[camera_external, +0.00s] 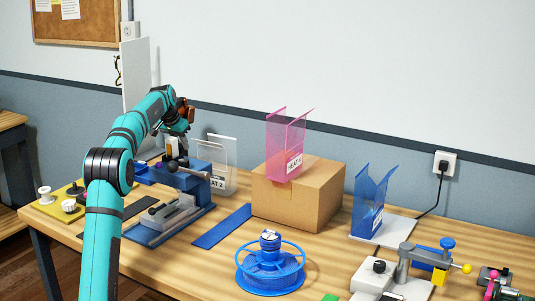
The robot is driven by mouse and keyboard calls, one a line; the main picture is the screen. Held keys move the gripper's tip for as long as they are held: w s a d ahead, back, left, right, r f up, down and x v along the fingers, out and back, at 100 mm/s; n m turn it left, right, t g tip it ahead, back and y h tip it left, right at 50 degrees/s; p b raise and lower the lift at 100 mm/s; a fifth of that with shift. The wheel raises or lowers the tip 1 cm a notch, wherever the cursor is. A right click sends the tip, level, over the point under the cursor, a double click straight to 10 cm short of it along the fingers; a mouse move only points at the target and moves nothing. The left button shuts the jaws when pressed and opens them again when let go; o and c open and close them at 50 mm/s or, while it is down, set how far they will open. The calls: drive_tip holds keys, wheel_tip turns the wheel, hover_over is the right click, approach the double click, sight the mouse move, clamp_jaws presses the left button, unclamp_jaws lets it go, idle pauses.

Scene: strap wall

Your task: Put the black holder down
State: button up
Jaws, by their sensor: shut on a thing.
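My gripper (178,126) is at the end of my teal arm, above the blue vise-like fixture (188,187) at the left of the bench. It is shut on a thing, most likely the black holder. Small dark and orange-brown parts show around the jaws, but I cannot separate the holder's outline from the gripper. My arm and the fixture hide part of this area. I cannot tell whether the held thing touches anything below it.
A clear holder (222,155) stands behind the fixture. A pink holder (290,140) stands on a cardboard box (320,203), and a blue holder (368,208) on a white plate (398,230). A blue spool (270,272) stands in front. A blue strip (222,226) lies mid-bench.

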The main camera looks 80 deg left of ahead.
drive_tip(key=shift+f, duration=1.35)
drive_tip(key=shift+f, duration=0.15)
drive_tip(key=o, duration=1)
drive_tip(key=shift+o, duration=0.2)
drive_tip(key=v, duration=1.2)
drive_tip(key=shift+w+r, duration=0.1)
drive_tip(key=shift+r, duration=0.1)
